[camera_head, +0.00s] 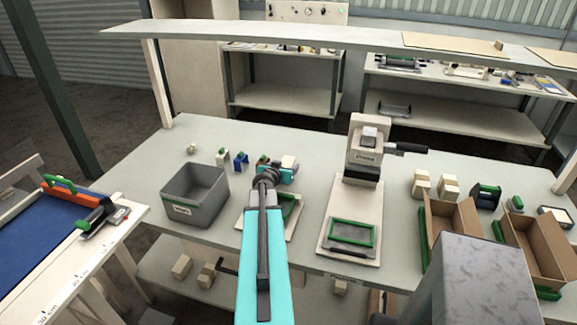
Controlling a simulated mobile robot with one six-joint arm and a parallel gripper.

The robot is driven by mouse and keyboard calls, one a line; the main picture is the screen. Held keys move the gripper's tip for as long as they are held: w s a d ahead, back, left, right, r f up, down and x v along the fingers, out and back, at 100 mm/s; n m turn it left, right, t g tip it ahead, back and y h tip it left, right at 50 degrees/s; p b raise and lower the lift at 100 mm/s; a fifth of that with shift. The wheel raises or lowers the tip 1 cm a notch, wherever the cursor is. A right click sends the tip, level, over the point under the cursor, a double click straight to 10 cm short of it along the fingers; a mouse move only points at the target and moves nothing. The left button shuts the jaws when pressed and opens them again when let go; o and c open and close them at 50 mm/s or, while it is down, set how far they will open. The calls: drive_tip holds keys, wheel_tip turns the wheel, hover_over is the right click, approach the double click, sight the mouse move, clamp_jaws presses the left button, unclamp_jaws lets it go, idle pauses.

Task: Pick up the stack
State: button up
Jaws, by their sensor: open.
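My turquoise arm reaches from the bottom edge over the bench. My gripper (289,163) is at its end, small and partly hidden by my wrist, above the bench behind a green-framed board (287,205). It is open; I see nothing held in it, though its fingertips are hard to make out. No single thing is clearly the stack. Two small piles of cream blocks, a left one (420,184) and a right one (447,187), stand on the right of the bench, well apart from my gripper.
A grey bin (195,194) stands left of my arm. A press (365,150) with a green frame (352,233) on its base stands right of it. Open cardboard boxes (452,225) sit at the right. A shelf (340,37) spans above the bench. The bench's back left is mostly clear.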

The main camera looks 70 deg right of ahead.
drive_tip(key=shift+d+f, duration=0.15)
drive_tip(key=shift+d, duration=0.1)
idle(0.4)
drive_tip(key=c, duration=1.2)
